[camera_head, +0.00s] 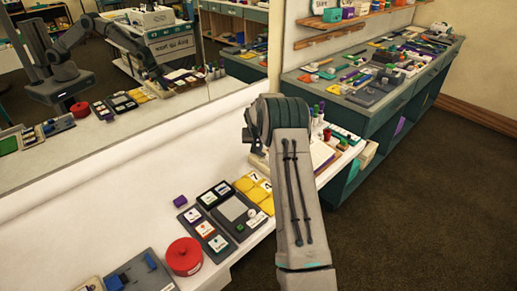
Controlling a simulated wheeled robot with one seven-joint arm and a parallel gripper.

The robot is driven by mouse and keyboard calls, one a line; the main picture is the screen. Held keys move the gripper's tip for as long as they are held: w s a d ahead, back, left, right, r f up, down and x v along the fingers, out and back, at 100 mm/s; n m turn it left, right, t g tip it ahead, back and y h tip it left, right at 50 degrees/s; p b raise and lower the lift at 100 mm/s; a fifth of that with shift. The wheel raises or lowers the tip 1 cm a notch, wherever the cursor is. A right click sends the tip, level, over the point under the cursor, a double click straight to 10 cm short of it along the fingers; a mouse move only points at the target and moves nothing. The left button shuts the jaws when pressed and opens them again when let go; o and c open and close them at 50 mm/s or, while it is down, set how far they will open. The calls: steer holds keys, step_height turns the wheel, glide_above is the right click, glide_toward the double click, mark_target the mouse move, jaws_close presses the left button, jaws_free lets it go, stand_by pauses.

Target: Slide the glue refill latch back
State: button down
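No part here can be made out for certain as the glue refill latch. A dark panel with blue raised pieces (150,261) lies at the lower left of the white counter, partly cut off by the frame. A dark grey unit with a light square face (234,210) lies mid-counter, beside my arm. My arm reaches over the counter and bends away at its elbow, and it hides my gripper from direct view. The mirror shows the arm's far end (158,80), small and dark, above the reflected counter. Its fingers are too small to read.
A red round container (185,256) stands beside a tray of labelled cards (205,230). A small purple block (180,201) and yellow number cards (252,187) lie near. Markers (318,113) stand beyond my arm. The mirror (130,120) backs the counter. A teal workbench (375,115) is at right, with open floor in front.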

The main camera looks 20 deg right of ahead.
steer(key=c, duration=1.4)
jaws_free()
steer(key=shift+w+a, duration=0.15)
steer(key=shift+w, duration=0.05)
steer(key=shift+o, duration=0.2)
steer(key=shift+s+r, duration=0.1)
steer(key=shift+r, duration=0.05)
steer(key=b+v, duration=0.2)
steer(key=v, duration=1.1)
steer(key=shift+r, duration=0.25)
steer(key=shift+s, duration=0.15)
